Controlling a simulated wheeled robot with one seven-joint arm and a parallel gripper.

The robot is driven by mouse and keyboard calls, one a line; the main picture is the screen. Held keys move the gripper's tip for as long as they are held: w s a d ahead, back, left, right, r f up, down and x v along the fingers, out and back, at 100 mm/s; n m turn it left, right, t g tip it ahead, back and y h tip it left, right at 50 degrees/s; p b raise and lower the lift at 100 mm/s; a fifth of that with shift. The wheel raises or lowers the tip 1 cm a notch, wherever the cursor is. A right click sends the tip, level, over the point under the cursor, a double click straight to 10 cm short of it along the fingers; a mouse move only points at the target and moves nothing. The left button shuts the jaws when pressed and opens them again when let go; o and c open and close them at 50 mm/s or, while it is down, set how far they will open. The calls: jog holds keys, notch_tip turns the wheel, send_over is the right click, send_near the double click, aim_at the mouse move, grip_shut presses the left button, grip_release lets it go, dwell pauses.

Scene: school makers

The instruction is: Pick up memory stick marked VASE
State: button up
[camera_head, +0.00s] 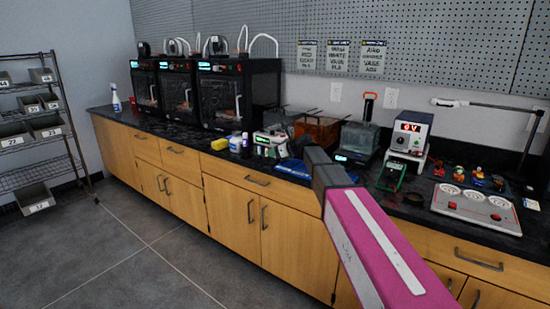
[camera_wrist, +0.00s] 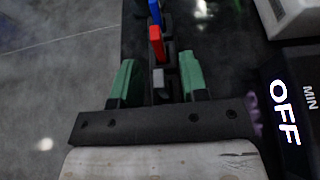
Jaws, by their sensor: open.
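In the wrist view, my gripper (camera_wrist: 159,72) is open, with its two green fingertips apart. A row of small sticks stands in a dark narrow holder ahead of and between the fingers. A blue stick (camera_wrist: 155,12) is farthest, a red stick (camera_wrist: 157,42) is nearer, and a dark piece with a grey end (camera_wrist: 158,79) lies between the fingertips. Nothing is visibly gripped. No VASE marking is legible, so I cannot tell which stick bears it. In the head view, my arm hides the gripper and the sticks.
A device with an OFF display (camera_wrist: 285,112) stands close to the right of my gripper. The black counter (camera_head: 405,207) also bears printers (camera_head: 237,95), a power supply (camera_head: 410,133), a green-framed item (camera_head: 391,176) and a white panel (camera_head: 475,207). Open floor (camera_head: 120,250) lies at the left.

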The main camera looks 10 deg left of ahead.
grip_shut()
